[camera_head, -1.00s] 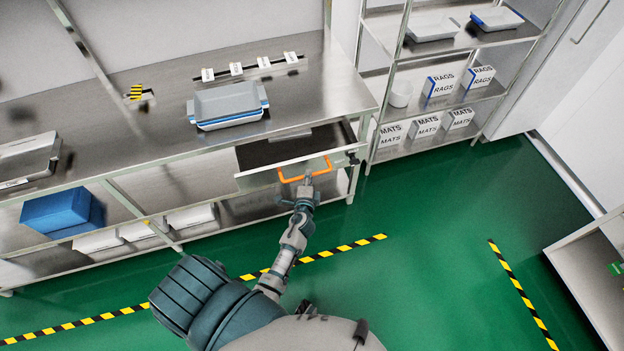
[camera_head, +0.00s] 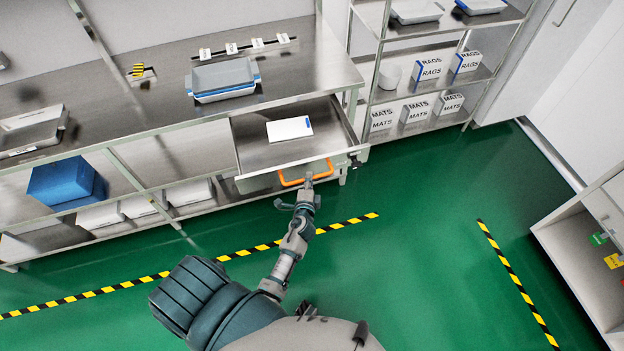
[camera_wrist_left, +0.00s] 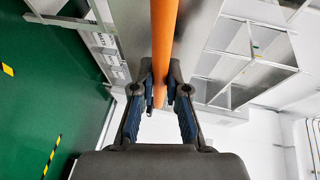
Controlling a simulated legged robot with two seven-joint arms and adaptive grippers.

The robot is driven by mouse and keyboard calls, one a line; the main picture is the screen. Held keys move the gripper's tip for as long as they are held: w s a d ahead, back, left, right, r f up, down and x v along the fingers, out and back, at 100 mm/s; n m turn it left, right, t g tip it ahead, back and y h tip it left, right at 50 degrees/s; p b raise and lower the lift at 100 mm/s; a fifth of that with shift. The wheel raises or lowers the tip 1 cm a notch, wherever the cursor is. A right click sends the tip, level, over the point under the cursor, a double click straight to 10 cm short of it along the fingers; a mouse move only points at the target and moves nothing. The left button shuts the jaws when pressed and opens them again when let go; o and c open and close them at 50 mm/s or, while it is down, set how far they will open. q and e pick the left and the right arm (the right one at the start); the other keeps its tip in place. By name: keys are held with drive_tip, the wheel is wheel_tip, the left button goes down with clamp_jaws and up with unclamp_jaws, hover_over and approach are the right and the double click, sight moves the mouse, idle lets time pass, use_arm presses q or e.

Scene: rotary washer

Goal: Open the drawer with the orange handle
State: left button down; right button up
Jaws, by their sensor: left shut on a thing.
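The drawer (camera_head: 262,148) under the steel workbench stands pulled well out, and a white flat item (camera_head: 289,129) lies inside it. Its orange handle (camera_head: 291,183) is on the drawer front, facing me. My left gripper (camera_head: 308,182) is at the right part of the handle in the head view. In the left wrist view the orange handle bar (camera_wrist_left: 163,45) runs between the two fingers of the left gripper (camera_wrist_left: 162,88), which are shut on it. My right gripper is not in view.
Grey trays (camera_head: 222,78) sit on the workbench (camera_head: 300,70). A blue bin (camera_head: 66,183) is on the lower shelf. A shelf rack with boxes (camera_head: 430,67) stands at the right. Green floor (camera_head: 420,260) with striped tape is clear in front.

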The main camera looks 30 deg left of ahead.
use_arm(q)
drive_tip(key=shift+a+f, duration=0.3)
drive_tip(key=shift+a, duration=0.05)
drive_tip(key=c, duration=1.6)
unclamp_jaws()
drive_tip(key=shift+a+f, duration=0.25)
drive_tip(key=shift+a, duration=0.2)
drive_tip(key=o, duration=0.4)
drive_tip(key=shift+d+r, duration=0.2)
drive_tip(key=shift+d, duration=0.05)
drive_tip(key=shift+d+r, duration=0.1)
drive_tip(key=shift+d, duration=0.1)
drive_tip(key=v, duration=1.1)
drive_tip(key=shift+s, duration=0.45)
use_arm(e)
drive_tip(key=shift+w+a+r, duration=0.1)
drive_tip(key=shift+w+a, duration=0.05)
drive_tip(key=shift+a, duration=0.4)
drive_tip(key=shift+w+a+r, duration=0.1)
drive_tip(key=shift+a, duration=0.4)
